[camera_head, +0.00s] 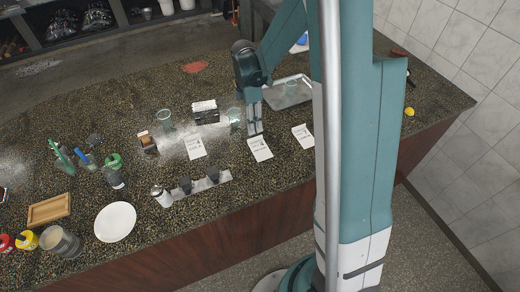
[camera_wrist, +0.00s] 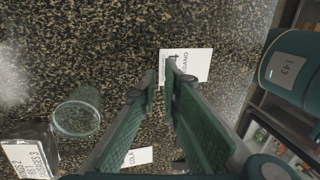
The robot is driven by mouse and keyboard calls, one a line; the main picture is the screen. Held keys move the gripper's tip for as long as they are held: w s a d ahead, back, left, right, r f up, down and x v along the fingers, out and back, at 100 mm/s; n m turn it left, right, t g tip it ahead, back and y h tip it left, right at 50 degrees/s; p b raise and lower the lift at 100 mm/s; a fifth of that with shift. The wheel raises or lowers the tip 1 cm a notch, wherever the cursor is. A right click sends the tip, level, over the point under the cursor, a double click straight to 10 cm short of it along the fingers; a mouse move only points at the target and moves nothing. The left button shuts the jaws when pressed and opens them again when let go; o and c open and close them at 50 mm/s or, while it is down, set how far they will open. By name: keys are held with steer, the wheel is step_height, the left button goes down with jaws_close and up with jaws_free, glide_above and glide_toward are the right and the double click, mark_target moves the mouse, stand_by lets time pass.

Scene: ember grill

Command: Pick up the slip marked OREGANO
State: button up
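The slip marked OREGANO (camera_wrist: 198,62) is a white paper lying flat on the speckled counter, at upper centre-right in the wrist view. In the head view my gripper (camera_head: 254,130) shows just above the middle slip (camera_head: 260,149). Contact with the counter cannot be made out.
A second slip, marked COLA (camera_wrist: 137,156), lies low in the wrist view. A clear glass (camera_wrist: 77,112) and a dark card holder (camera_wrist: 32,152) stand left. A metal tray (camera_head: 288,93) lies behind my gripper. The counter edge is to the slip's right in the wrist view.

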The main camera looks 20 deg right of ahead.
mark_target(255, 140)
steer(key=shift+x, duration=2.2)
steer(key=shift+w, duration=0.1)
jaws_close()
steer(key=shift+r, duration=0.15)
steer(key=s+v, duration=0.2)
steer(key=v, duration=0.7)
steer(key=shift+r, duration=0.5)
